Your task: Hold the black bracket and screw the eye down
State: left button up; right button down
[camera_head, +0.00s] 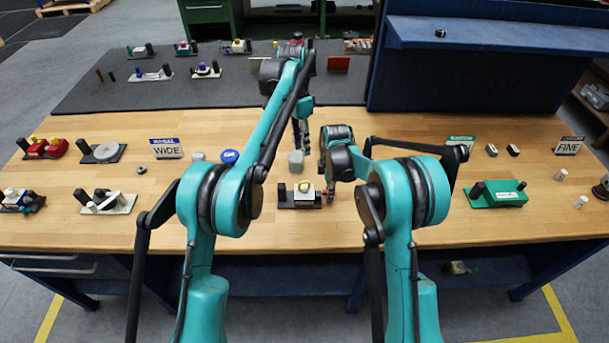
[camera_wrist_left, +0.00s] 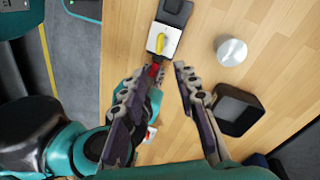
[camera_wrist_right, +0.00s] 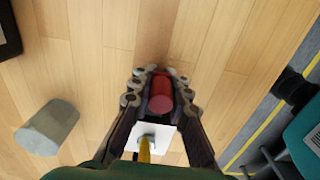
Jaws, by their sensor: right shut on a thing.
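The black bracket (camera_head: 285,204) sits on the wooden table with a white block on it. A yellow eye (camera_head: 303,186) stands on the block and also shows in the left wrist view (camera_wrist_left: 160,43). A red cylinder (camera_wrist_right: 161,98) is at the block's right end. My right gripper (camera_wrist_right: 160,85) is shut on this red cylinder; in the head view it is at the bracket's right end. My left gripper (camera_wrist_left: 155,80) is open and empty, above and behind the bracket; its fingertips are hard to make out in the head view. The eye's threaded part is hidden.
A grey cylinder (camera_head: 296,161) stands behind the bracket, with a hollow black box (camera_wrist_left: 238,108) near it. A green unit (camera_head: 497,194) is at right. Assemblies with bases lie at left, and a WIDE sign (camera_head: 167,149) stands behind. Bare table lies left of the bracket.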

pick_arm(q)
jog(key=m, duration=0.3)
send_over(299, 193)
jog(key=w+d, duration=0.1)
jog(key=d, duration=0.1)
notch_tip(299, 193, down, 12)
jog(key=shift+w+a+r, duration=0.1)
jog(key=shift+w+r, duration=0.05)
jog(key=shift+r, duration=0.1)
grip_shut()
